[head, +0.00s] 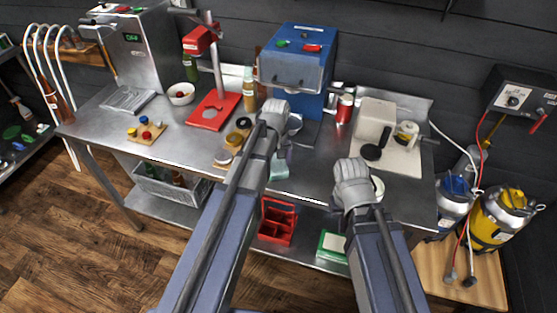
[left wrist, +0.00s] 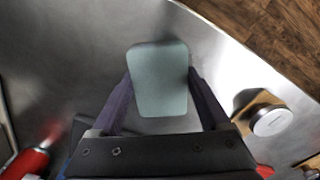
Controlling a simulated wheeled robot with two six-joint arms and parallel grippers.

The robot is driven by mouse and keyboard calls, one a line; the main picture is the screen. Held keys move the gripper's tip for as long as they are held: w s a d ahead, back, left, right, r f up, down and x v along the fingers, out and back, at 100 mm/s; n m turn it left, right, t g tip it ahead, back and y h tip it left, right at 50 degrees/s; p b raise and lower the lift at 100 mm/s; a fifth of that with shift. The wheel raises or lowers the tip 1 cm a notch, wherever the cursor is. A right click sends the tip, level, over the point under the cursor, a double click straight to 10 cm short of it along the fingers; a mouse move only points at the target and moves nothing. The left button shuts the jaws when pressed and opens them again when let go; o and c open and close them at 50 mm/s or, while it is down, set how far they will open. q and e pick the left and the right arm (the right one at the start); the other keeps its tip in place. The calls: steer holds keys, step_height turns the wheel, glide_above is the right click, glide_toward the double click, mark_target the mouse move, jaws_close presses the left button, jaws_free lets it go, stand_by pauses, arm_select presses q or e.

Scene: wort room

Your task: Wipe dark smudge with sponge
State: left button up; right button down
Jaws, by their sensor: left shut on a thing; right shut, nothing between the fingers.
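A pale green sponge (left wrist: 160,80) is held between the two fingers of my left gripper (left wrist: 160,92) in the left wrist view. In the head view the sponge (head: 279,169) shows just below my left gripper (head: 277,150), over the front part of the steel table (head: 310,170). I cannot tell whether it touches the steel. My right gripper (head: 352,182) is shut and empty near the table's front right; its fingertips are mostly hidden. I cannot clearly make out the dark smudge; a dim patch beside the sponge in the left wrist view may be shadow.
Round-lidded jars (head: 234,138) stand left of my left arm. A red-based stand (head: 213,110) and a blue machine (head: 298,65) stand behind. A red can (head: 345,108) and a pale board (head: 392,157) with equipment are at right. Steel between the wooden board (head: 147,134) and jars is clear.

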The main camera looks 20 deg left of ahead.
mark_target(272, 175)
arm_select(q)
steer(key=shift+s, duration=0.4)
steer(key=shift+s+a, duration=0.15)
steer(key=shift+s, duration=1.7)
steer(key=shift+w, duration=0.1)
steer(key=shift+a, duration=1)
steer(key=shift+w, duration=2.15)
steer(key=shift+w+d, duration=0.1)
